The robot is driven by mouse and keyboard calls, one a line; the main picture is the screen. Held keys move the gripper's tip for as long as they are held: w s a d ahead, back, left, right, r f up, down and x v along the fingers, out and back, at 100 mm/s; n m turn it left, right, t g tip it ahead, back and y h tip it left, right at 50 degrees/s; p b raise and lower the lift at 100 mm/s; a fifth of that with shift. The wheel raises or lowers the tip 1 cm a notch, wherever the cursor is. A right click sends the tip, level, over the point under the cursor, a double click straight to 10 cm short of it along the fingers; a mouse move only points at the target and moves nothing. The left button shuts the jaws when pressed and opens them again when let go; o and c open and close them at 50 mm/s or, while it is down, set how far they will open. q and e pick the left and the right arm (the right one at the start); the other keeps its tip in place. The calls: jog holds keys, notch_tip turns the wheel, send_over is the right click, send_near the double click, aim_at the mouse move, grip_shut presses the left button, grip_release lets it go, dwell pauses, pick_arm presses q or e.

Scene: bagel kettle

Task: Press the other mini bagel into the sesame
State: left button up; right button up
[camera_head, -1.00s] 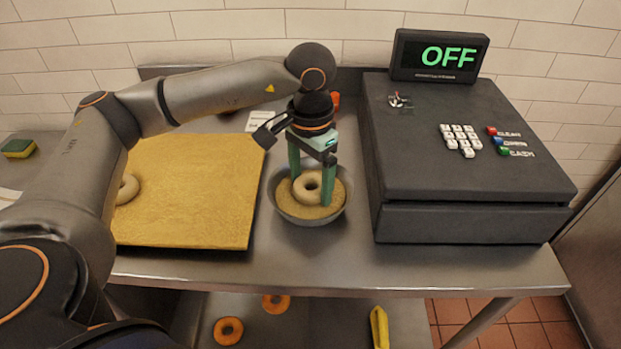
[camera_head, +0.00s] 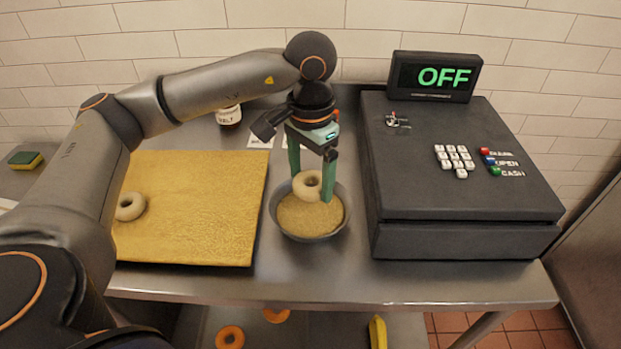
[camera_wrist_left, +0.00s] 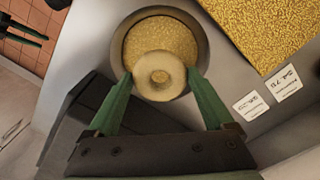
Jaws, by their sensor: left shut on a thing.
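A pale mini bagel (camera_head: 312,186) is gripped by my left gripper (camera_head: 311,187), whose green fingers close on its two sides. In the head view it is over the back part of the metal bowl (camera_head: 274,208) of sesame (camera_head: 308,216). In the left wrist view the held bagel (camera_wrist_left: 159,76) sits between the green fingertips, with sesame (camera_wrist_left: 160,38) behind it. It looks raised above the sesame. Its underside is hidden. Another pale bagel (camera_head: 130,206) lies on the left of the golden board (camera_head: 205,210).
A dark cash register (camera_head: 455,180) stands right of the bowl, its display reading OFF. A labelled jar (camera_head: 229,116) stands behind the board. A sponge (camera_head: 26,159) is at far left. Orange-brown rings (camera_head: 230,337) and a yellow object (camera_head: 378,331) lie on the lower shelf.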

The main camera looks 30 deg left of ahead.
pick_arm(q)
notch_tip(320, 180, up, 4)
jog(key=shift+r+p, duration=0.15)
jog(key=shift+p, duration=1.05)
